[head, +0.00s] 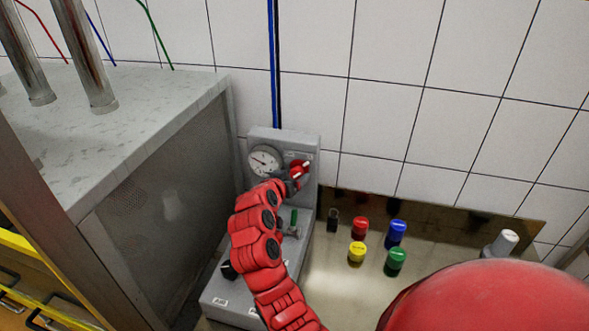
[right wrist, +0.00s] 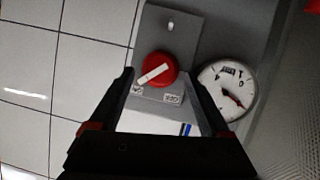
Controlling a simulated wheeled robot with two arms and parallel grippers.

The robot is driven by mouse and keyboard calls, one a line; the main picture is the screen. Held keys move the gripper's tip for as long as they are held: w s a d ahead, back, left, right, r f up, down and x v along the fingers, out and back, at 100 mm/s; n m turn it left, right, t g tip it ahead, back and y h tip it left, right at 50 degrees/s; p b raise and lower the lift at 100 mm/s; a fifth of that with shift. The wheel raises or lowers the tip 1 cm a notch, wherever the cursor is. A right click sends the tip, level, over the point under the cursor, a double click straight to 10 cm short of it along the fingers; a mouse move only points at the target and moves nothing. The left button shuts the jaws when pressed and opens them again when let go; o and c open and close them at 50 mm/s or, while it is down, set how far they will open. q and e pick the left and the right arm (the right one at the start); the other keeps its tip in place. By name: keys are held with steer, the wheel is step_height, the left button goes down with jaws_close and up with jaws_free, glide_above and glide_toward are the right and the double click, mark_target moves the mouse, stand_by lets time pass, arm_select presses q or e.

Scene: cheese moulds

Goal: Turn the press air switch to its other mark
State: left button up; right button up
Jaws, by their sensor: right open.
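The press air switch is a round red knob with a white bar across it (right wrist: 157,68), on a grey panel plate. It also shows in the head view (head: 305,166), partly behind my right gripper (head: 294,178). In the right wrist view the bar slants from lower left to upper right, its lower end towards the left of two small labels; their lettering is hard to read. My right gripper (right wrist: 162,79) is open, its fingers on either side of the space in front of the knob. I cannot tell whether they touch it. My left gripper is not in view.
A pressure gauge (head: 265,160) sits beside the switch, close to one finger in the wrist view. A green-handled valve (head: 293,217) is below. Red, blue, yellow and green (head: 396,262) capped pieces stand to the right. A grey-topped cabinet (head: 110,130) is at left.

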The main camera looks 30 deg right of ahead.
steer(key=shift+x, duration=1.15)
jaws_close()
